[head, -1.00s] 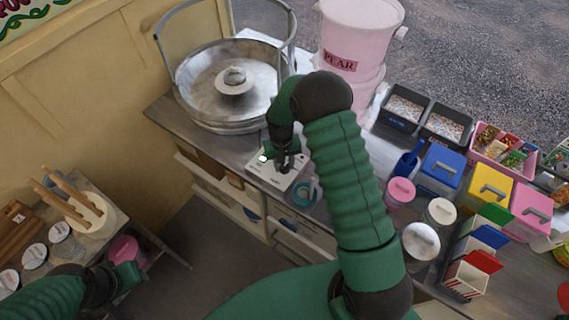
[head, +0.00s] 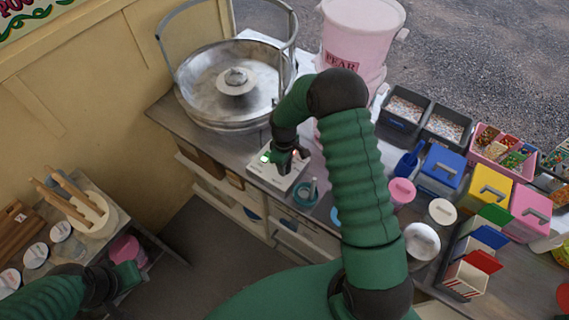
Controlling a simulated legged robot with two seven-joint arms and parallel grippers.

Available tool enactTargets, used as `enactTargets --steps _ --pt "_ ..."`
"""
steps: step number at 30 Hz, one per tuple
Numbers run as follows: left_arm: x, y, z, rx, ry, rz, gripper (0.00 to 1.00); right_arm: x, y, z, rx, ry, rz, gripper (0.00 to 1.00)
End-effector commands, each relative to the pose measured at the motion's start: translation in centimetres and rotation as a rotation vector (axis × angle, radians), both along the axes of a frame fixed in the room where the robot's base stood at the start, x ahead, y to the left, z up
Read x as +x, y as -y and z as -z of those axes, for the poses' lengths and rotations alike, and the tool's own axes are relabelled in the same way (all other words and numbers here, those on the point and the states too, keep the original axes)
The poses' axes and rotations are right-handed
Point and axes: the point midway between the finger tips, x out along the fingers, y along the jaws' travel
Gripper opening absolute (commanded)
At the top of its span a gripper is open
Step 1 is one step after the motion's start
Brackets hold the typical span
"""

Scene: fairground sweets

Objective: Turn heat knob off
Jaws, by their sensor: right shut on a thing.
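The control box (head: 262,172) is a small white box on the counter in front of the metal cotton candy bowl (head: 205,95). A green light shows on its left side and a small reddish spot on its right. My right gripper (head: 283,163) reaches down onto the box top from above. It is shut on the heat knob, which is mostly hidden behind the fingers. My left gripper (head: 122,280) is low at the left, by the small side table and away from the box. Its opening cannot be made out.
A teal cup (head: 305,196) stands close to the right of the box. A pink bucket (head: 350,45) stands behind my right arm. Tubs, jars and coloured boxes crowd the counter at right. Wooden sticks stand in a holder (head: 92,218) on the side table.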

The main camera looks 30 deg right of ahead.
Motion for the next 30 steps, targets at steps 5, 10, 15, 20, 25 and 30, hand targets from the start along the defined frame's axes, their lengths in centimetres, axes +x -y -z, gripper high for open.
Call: enactTargets --steps 5,10,15,20,25,30 --pt "0.01 0.00 -0.15 0.000 0.000 0.000 0.36 -0.52 0.20 0.17 0.000 -0.014 -0.065 0.00" --pt "0.00 0.00 -0.18 0.000 0.000 0.000 0.36 -0.53 0.26 0.19 -0.001 -0.014 -0.100 0.00" --pt "0.00 0.00 -0.19 0.000 0.000 0.000 0.36 -0.55 0.32 0.19 -0.002 -0.014 -0.109 0.00" --pt "0.01 0.00 -0.20 0.000 0.000 0.000 0.36 -0.55 0.35 0.18 -0.003 -0.013 -0.108 0.00" --pt "0.01 0.00 -0.20 0.000 0.000 0.000 0.36 -0.52 0.37 0.17 -0.003 -0.013 -0.108 0.40" --pt "0.01 0.00 -0.20 0.000 0.000 0.000 0.36 -0.29 0.28 0.11 -0.002 -0.008 -0.109 0.55"
